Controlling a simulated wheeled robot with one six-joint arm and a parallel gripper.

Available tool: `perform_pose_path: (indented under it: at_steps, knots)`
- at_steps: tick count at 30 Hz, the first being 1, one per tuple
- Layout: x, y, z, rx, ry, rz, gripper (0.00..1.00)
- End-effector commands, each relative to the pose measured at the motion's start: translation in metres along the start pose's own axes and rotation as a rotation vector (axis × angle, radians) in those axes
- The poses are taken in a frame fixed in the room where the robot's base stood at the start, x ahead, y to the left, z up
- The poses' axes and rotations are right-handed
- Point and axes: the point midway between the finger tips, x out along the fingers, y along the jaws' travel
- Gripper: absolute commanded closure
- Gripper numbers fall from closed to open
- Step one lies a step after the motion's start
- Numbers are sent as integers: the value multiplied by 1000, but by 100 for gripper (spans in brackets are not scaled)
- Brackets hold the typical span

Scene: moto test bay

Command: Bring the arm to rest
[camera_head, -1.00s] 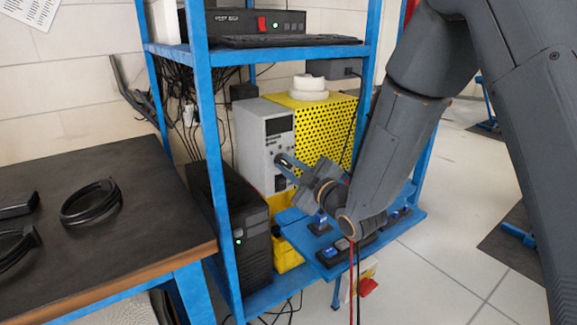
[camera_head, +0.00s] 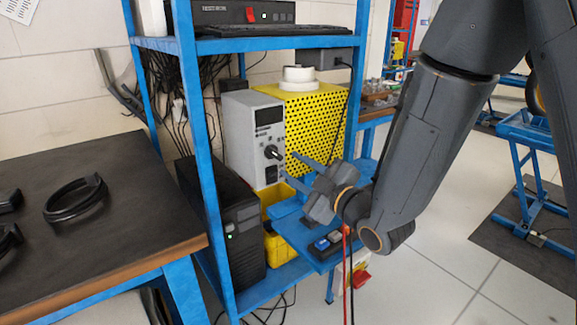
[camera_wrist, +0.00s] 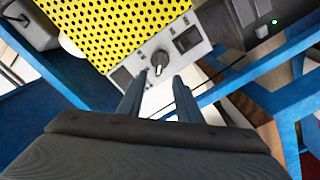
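My arm (camera_head: 430,140) reaches down from the upper right in the head view, bent at the elbow. My gripper (camera_head: 286,163) points left toward the grey control box (camera_head: 238,140) with a black knob (camera_head: 273,152). In the wrist view my gripper (camera_wrist: 159,78) shows two fingers apart with nothing between them. The knob (camera_wrist: 160,61) lies just beyond the fingertips there, and a gap to it seems to remain. The yellow perforated housing (camera_head: 315,125) stands beside the grey box.
The blue rack (camera_head: 195,120) surrounds the boxes, with posts close to my arm. A blue lower shelf (camera_head: 325,257) with small switches lies below the gripper. A dark workbench (camera_head: 130,205) stands at left. Open tiled floor (camera_head: 450,270) lies at right.

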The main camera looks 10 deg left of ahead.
Motion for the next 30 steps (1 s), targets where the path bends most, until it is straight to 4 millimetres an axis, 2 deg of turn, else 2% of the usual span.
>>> perform_pose_path:
  at_steps: [12,14,17,20,23,27,30]
  knots:
    - [-4,0,2,3,-11,-2,68]
    - [-6,2,9,13,-42,-7,68]
    - [-15,9,34,54,-151,-21,68]
    - [-35,18,72,133,-326,-37,68]
    - [-67,24,111,240,-523,-44,68]
    - [-124,25,153,416,-792,-34,68]
    - [-172,21,172,557,-977,-17,68]
